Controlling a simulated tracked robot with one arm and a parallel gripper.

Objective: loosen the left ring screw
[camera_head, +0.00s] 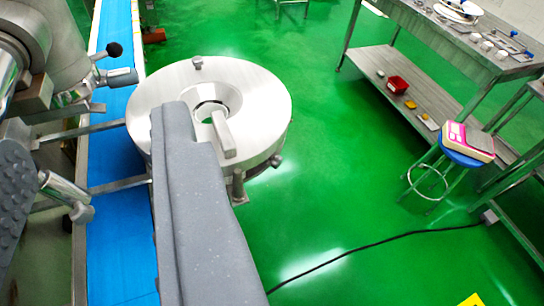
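A round metal ring housing (262,98) with a central hole stands beside the blue conveyor belt. A small knob-like screw (197,62) sits on its far rim. Another small fitting (275,160) shows at its right side, and a short post-like fitting (238,187) shows below its near edge. I cannot tell which of these is the left ring screw. My gripper (222,137) shows as a pale metal finger over the near part of the ring. My grey arm link hides the ring's near left part. I see nothing held, and I cannot make out a gap between fingers.
The blue belt (118,240) runs along the left, next to machine parts with a black-knobbed lever (114,49). A metal table (455,40) with small parts and a blue stool (462,158) bearing a pink-and-white scale stand right. A black cable (380,242) crosses the open green floor.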

